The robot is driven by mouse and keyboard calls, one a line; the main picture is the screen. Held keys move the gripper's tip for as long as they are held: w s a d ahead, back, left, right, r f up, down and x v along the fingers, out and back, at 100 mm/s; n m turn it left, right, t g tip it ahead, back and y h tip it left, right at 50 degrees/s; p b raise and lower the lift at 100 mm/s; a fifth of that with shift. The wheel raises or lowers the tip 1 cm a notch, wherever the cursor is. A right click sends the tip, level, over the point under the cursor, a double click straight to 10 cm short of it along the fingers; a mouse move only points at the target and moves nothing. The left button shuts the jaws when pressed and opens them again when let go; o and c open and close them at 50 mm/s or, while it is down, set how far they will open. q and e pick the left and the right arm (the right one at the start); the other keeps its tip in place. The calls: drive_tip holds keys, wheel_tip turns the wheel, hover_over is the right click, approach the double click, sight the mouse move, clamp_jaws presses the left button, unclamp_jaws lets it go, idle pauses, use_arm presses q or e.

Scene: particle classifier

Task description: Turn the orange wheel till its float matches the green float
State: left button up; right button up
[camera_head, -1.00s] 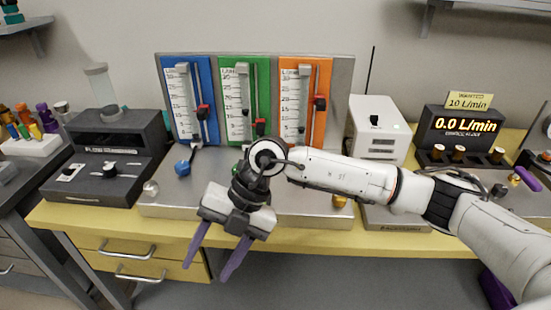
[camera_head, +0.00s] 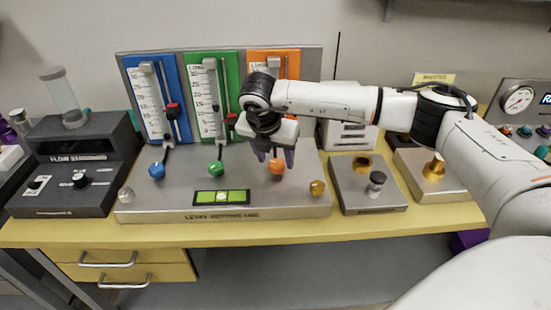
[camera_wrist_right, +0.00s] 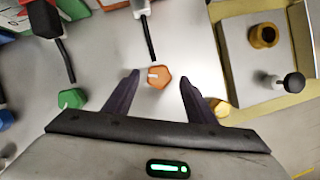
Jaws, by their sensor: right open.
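The orange wheel (camera_head: 277,169) is on the metal base below the orange panel (camera_head: 287,66). My right gripper (camera_head: 276,158) is open, its two purple fingers pointing down at the wheel. In the right wrist view the orange wheel (camera_wrist_right: 159,77) shows between the spread fingertips (camera_wrist_right: 160,74), with gaps on both sides. The green panel (camera_head: 225,80) carries a tube with a small dark green-side float (camera_head: 215,108). My arm hides the lower orange panel, so the orange float cannot be made out. My left gripper is out of view.
The green wheel (camera_head: 216,168) and blue wheel (camera_head: 157,171) sit to the left. A green level (camera_head: 222,197) lies in front, and a brass knob (camera_head: 317,188) is at the right. A grey plate with a knob (camera_head: 376,181) stands further right.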

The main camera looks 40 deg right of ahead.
drive_tip(key=shift+x, duration=1.05)
drive_tip(key=shift+a, duration=0.1)
drive_tip(key=shift+c, duration=0.2)
drive_tip(key=c, duration=1)
drive_tip(key=shift+f, duration=0.1)
